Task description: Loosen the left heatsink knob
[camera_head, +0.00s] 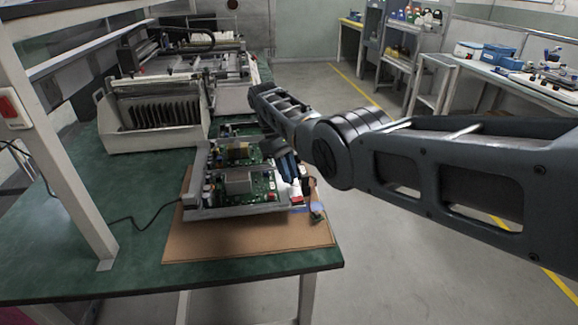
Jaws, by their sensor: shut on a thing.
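A metal tray (228,212) holding green circuit boards (262,186) lies on a brown mat (240,240) on the green workbench. My arm reaches in from the right, and my gripper (290,174) points down at the right edge of the boards. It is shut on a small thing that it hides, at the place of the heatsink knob. The heatsink and its knobs are too small and too covered by my wrist to make out apart.
A white finned rack (152,116) stands behind the tray. A bench post (62,140) rises at the left, with a black cable (135,217) running across the green top. Small parts (316,214) lie at the mat's right edge. Open floor (420,270) is to the right.

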